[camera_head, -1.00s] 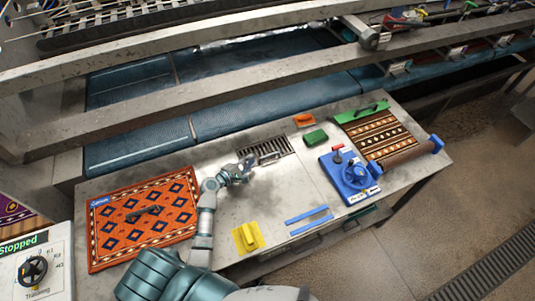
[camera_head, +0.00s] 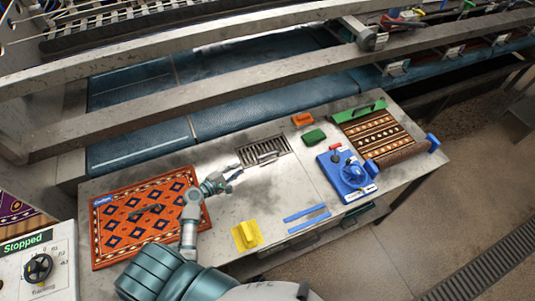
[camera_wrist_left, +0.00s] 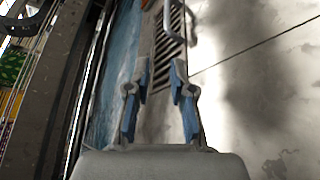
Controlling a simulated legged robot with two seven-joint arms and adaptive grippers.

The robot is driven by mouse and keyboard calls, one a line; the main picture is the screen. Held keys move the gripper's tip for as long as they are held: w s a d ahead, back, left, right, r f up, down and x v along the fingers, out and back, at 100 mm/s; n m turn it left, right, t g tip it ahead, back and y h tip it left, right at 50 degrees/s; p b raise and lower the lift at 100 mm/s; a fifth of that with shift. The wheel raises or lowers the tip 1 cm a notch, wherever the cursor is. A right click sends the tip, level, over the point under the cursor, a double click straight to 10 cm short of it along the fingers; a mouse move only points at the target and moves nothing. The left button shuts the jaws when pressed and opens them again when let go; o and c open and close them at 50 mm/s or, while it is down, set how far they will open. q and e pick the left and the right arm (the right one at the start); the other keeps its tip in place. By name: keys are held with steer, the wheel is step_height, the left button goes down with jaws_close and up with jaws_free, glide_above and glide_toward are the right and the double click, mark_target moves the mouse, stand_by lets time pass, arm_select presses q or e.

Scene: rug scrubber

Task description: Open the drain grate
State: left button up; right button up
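The drain grate (camera_head: 258,147), a dark slotted rectangle, lies in the grey metal tabletop and looks flat. A pale metal handle (camera_head: 268,157) shows at its near right edge. The left wrist view shows the slotted grate (camera_wrist_left: 167,45) at the top centre, with the looped handle (camera_wrist_left: 191,25) beside it. My left gripper (camera_head: 239,172) is just left of and nearer than the grate, apart from the handle. In the wrist view its two blue-grey fingers (camera_wrist_left: 160,72) are spread with nothing between them. My right gripper is not in view.
An orange patterned rug (camera_head: 130,240) lies left, partly behind my arm. A yellow handled block (camera_head: 246,235), blue strips (camera_head: 306,213), a green brush (camera_head: 314,137), an orange block (camera_head: 302,119) and a blue device (camera_head: 345,178) surround the grate. A metal beam (camera_head: 230,100) crosses behind.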

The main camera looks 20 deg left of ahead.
arm_select(q)
steer(key=shift+s+r, duration=0.2)
steer(key=shift+s, duration=0.3)
steer(key=shift+s+r, duration=0.2)
steer(key=shift+s, duration=0.25)
steer(key=shift+p+v, duration=0.35)
steer(key=shift+v, duration=0.4)
steer(key=shift+a+f, duration=0.1)
steer(key=shift+a, duration=0.3)
steer(key=shift+d, duration=0.15)
steer(key=shift+s, duration=0.3)
steer(key=v, duration=1.1)
steer(key=shift+s+a, duration=0.2)
steer(key=shift+a, duration=0.05)
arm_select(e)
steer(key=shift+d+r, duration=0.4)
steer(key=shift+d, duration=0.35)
